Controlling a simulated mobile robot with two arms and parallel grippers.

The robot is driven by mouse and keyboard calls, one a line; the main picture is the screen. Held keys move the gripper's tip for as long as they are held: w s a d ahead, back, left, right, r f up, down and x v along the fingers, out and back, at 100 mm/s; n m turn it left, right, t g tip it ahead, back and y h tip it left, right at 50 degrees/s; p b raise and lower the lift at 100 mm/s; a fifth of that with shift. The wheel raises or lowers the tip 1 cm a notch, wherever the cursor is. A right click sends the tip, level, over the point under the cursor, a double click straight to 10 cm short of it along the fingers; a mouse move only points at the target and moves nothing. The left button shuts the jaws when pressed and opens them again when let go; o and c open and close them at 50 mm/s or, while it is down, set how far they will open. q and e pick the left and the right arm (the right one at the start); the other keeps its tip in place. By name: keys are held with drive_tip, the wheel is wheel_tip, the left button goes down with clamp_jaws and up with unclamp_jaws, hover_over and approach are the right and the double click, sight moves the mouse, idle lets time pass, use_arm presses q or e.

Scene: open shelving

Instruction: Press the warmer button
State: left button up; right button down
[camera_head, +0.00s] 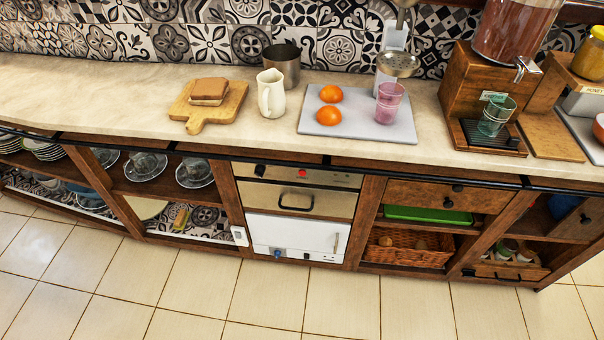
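A built-in appliance stack sits under the counter in the middle of the head view. Its upper unit (330,205) has a beige front with a dark handle. A small red button (302,173) and a black knob (260,170) are on the panel above that handle. Below it is a white-fronted unit (300,233) with a vertical handle at its right and a blue knob (277,254) along its bottom edge. Both fronts look closed. No label tells which unit is the warmer. Neither of my grippers is in view.
The counter holds a board (199,119) with a sandwich, a cream pitcher (271,97), a metal pot (285,66), a tray (350,130) with oranges and a pink glass, and a wooden drink dispenser (465,100). A dark rail (420,174) runs along the counter front. The tiled floor is clear.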

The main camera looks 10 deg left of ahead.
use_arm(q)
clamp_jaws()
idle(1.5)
